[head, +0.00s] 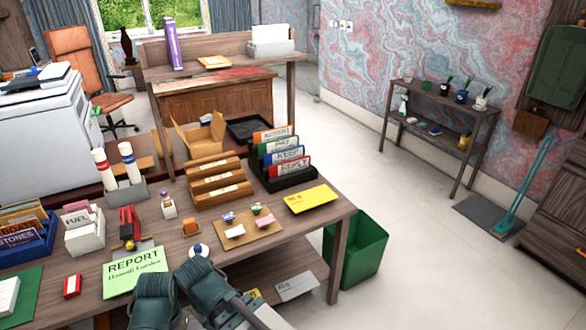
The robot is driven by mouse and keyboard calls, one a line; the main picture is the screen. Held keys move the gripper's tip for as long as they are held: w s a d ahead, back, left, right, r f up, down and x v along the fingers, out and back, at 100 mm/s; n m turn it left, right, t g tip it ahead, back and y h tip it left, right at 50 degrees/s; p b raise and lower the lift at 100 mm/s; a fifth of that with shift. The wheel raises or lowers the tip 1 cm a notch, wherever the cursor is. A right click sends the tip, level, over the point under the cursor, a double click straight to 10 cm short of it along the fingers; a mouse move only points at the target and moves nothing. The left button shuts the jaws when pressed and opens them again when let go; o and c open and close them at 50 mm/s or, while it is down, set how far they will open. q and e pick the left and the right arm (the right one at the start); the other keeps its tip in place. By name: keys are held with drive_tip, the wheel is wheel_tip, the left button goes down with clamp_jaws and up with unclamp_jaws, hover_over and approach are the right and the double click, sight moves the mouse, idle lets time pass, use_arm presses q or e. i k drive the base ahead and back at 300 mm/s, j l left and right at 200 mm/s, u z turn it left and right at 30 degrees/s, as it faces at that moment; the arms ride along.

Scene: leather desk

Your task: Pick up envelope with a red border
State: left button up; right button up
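I cannot make out an envelope with a clear red border in the head view. A yellow envelope-like item (310,198) lies flat at the right end of the wooden desk (262,258). A flat white item (297,286) with small marks lies on the lower shelf under the desk; its border is too small to tell. A black sorter (287,185) holds upright coloured folders, one of them red-edged (290,168).
A green report (135,271), a brown board (247,235) with small clips and a wooden rack (219,186) stand on the desk. A blue tray (30,250) with cards is at the left. A green bin (360,248) stands by the desk's right end; open floor lies beyond.

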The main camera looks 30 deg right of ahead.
sight(291, 166)
drive_tip(key=z, duration=0.6)
drive_tip(key=i+l+z, duration=0.15)
drive_tip(key=i+z, duration=0.3)
drive_tip(key=i+l+z, duration=0.1)
drive_tip(key=i+z, duration=0.15)
drive_tip(key=z, duration=0.15)
drive_tip(key=i+z, duration=0.1)
drive_tip(key=i, duration=0.4)
drive_tip(key=i+j+z, duration=0.1)
drive_tip(key=i, duration=0.4)
drive_tip(key=j, duration=0.05)
